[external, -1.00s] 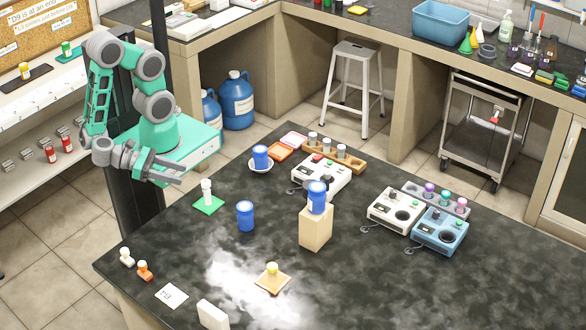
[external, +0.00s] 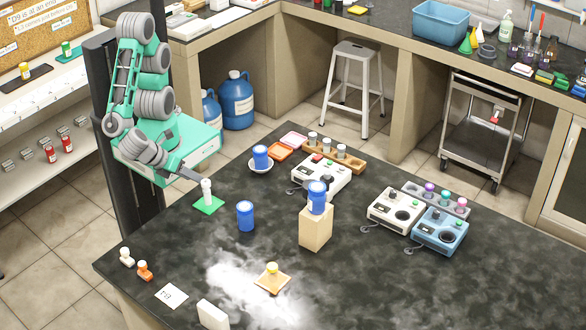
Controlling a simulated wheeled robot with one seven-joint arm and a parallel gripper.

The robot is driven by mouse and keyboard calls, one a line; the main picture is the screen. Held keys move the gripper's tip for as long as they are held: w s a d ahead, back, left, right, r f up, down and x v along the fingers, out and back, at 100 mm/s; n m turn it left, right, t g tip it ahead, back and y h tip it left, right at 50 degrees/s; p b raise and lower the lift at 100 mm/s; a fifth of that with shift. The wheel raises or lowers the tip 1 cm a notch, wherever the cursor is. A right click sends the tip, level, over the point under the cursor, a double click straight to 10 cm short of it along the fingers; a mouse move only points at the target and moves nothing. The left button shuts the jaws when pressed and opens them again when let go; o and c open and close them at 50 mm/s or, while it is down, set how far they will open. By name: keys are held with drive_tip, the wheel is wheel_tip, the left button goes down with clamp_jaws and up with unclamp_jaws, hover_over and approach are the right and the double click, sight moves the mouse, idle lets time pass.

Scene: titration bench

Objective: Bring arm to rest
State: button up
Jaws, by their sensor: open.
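My gripper (external: 192,173) is at the left, beyond the bench's far left edge, close to my green base. It is open, and I see nothing held in it. My arm is folded up above the base. A white bottle (external: 207,190) stands on a green mat (external: 208,205) just below and right of my fingertips; in this view I cannot tell how large the gap is.
The dark bench (external: 400,290) holds a blue jar (external: 245,216), another on a wooden block (external: 316,230), and a third on a white dish (external: 260,166). Devices (external: 440,232) stand right. The front right of the bench is clear.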

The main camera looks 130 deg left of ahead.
drive_tip(key=n+h, duration=0.1)
drive_tip(key=n, duration=0.1)
drive_tip(key=a+n+g, duration=0.1)
drive_tip(key=n, duration=0.1)
drive_tip(key=w+a+n+g+h, duration=0.1)
drive_tip(key=n, duration=0.1)
drive_tip(key=shift+a+r+h, duration=0.1)
drive_tip(key=shift+r+h, duration=0.15)
drive_tip(key=shift+h, duration=0.05)
drive_tip(key=w+a+r+n+t+h, duration=0.1)
drive_tip(key=w+a+r+n+h, duration=0.1)
drive_tip(key=r+n, duration=0.3)
drive_tip(key=w+a+r+n+t+h, duration=0.1)
drive_tip(key=w+a+r+n+h, duration=0.2)
drive_tip(key=r+n, duration=0.3)
drive_tip(key=shift+n, duration=0.4)
